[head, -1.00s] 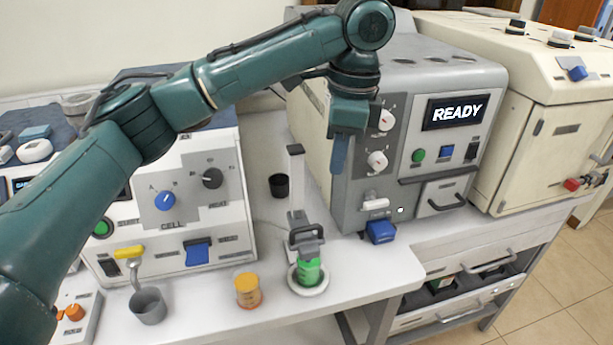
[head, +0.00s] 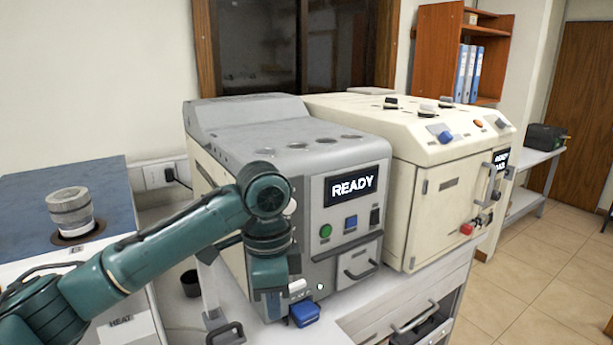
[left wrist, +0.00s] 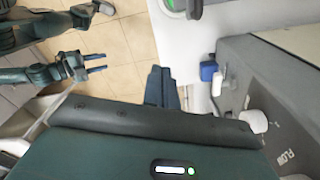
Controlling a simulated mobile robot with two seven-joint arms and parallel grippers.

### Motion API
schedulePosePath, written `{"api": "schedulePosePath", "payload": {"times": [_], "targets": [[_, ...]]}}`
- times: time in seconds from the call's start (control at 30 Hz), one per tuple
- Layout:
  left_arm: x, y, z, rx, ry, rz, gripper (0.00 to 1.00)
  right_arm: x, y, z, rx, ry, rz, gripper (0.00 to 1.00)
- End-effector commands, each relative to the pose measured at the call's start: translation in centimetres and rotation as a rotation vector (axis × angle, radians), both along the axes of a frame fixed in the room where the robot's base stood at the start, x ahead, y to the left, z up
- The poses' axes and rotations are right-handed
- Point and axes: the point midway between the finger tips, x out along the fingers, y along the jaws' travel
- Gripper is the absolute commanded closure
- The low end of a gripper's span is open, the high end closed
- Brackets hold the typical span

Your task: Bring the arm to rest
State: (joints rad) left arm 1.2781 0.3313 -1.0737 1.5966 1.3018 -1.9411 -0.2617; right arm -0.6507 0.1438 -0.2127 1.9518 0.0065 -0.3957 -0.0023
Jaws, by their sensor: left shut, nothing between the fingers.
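My left arm comes in from the left in the head view. Its gripper (head: 273,305) points down in front of the grey READY machine (head: 320,215), covering part of its front. In the left wrist view its dark blue fingers (left wrist: 161,85) are together with nothing between them. My right gripper (left wrist: 97,62) shows at the left of the left wrist view, above the tiled floor, its two fingers apart and empty. The right arm is outside the head view.
A blue part (head: 304,313) sits low on the grey machine, close to my left gripper. A cream machine (head: 440,185) stands to the right. A clear lidded jar (head: 70,210) stands on the left machine. A black cup (head: 190,283) stands on the bench. Floor is open at right.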

Motion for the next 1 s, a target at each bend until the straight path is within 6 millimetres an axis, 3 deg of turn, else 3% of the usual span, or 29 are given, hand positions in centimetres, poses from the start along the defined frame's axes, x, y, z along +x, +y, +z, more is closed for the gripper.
{"api": "schedulePosePath", "payload": {"times": [0.03, 0.2, 0.47, 0.67, 1.0], "targets": [[-1.2, -1.1, -2.4, -0.047, 0.008, -0.001, 1.00, 0.0, 0.0, 0.0, 0.000, -0.001, 0.000, 0.64], [-4.1, -3.4, -7.6, -0.198, -0.008, 0.071, 1.00, 0.1, 0.0, 0.1, 0.001, -0.002, -0.001, 0.64], [-8.3, -3.7, -13.2, -0.393, -0.036, 0.328, 1.00, 0.1, 0.0, 0.1, 0.001, -0.002, -0.001, 0.64], [-11.7, -0.4, -16.9, -0.449, -0.073, 0.622, 1.00, 0.1, 0.0, 0.1, 0.002, -0.003, -0.001, 0.64], [-18.7, 9.3, -21.0, -0.318, -0.177, 1.067, 1.00, 0.1, 0.0, 0.1, 0.002, -0.003, -0.001, 0.64]]}}
